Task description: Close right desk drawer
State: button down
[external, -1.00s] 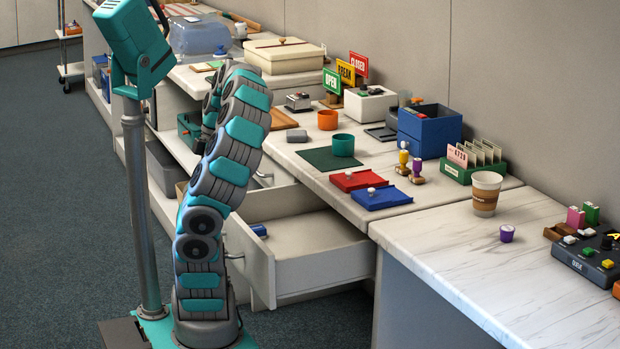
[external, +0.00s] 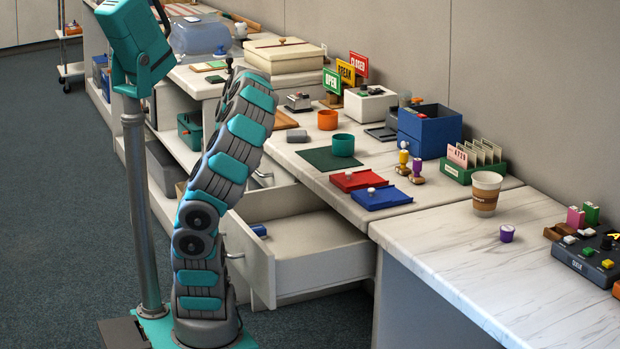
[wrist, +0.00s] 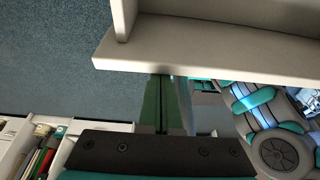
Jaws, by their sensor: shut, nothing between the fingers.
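The right desk drawer (external: 322,262) stands pulled far out under the white counter in the external view. Its tall front panel (external: 248,258) with a metal handle faces left, partly covered by my arm. My gripper is hidden behind my arm in the external view. In the wrist view my gripper (wrist: 163,82) is shut and empty, its green-sided fingers together. The fingertips are close to a pale panel with a side wall (wrist: 200,54), which looks like a drawer front. I cannot tell whether they touch it.
Another drawer (external: 268,178) just behind is slightly open. The counter (external: 440,232) above holds a red and a blue tray, stamps, a coffee cup (external: 486,192) and a purple cup. Open shelves lie to the left. The dark carpet (external: 60,200) is clear.

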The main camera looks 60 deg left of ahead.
jog(key=w+p, duration=0.2)
jog(key=w, duration=1.6)
jog(key=shift+r, duration=0.1)
jog(key=v, duration=0.7)
jog(key=shift+d, duration=0.15)
jog(key=shift+r, duration=0.15)
jog(key=shift+w+p, duration=0.1)
jog(key=shift+p, duration=0.2)
